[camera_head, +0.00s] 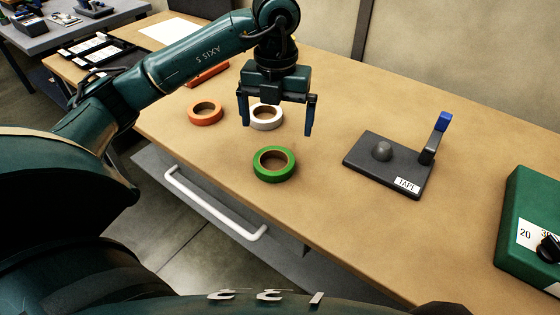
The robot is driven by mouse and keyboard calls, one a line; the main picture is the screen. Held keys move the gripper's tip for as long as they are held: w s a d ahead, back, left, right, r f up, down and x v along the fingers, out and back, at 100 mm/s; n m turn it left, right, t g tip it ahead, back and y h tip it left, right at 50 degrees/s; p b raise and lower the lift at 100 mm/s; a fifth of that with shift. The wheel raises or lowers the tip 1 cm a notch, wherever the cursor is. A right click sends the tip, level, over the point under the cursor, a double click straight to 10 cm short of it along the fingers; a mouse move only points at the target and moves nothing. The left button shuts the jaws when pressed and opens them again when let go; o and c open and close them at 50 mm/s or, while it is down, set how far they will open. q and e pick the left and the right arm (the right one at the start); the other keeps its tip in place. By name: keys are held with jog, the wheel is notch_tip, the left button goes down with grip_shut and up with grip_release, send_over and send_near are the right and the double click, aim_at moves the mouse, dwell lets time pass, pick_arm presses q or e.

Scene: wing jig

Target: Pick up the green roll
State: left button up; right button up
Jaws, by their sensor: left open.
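The green roll (274,176) lies flat on the wooden table near its front edge. It is a ring of tape with a brown core. My left gripper (277,131) is open and points down, with its two fingers spread. In the picture it appears above and behind the green roll, apart from it, with nothing between the fingers in its grasp. A white roll (267,124) lies behind the green one and shows between the gripper's fingers. An orange roll (205,113) lies to the left. My right gripper is not in view.
A dark tape holder (379,168) with a blue-tipped upright post stands right of the rolls. A green box (530,225) with a dial stands at the far right. A drawer handle (210,203) projects below the table's front edge. The tabletop (330,220) around the green roll is clear.

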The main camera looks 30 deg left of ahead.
pick_arm(q)
send_over(275, 165)
jog(key=f, duration=0.4)
jog(key=shift+d+f, duration=0.2)
jog(key=shift+a+f+p, duration=0.15)
jog(key=shift+f, duration=1.15)
jog(key=shift+a+f+p, duration=0.1)
jog(key=shift+f+p, duration=0.05)
jog(key=shift+f, duration=1.15)
jog(key=c, duration=1.1)
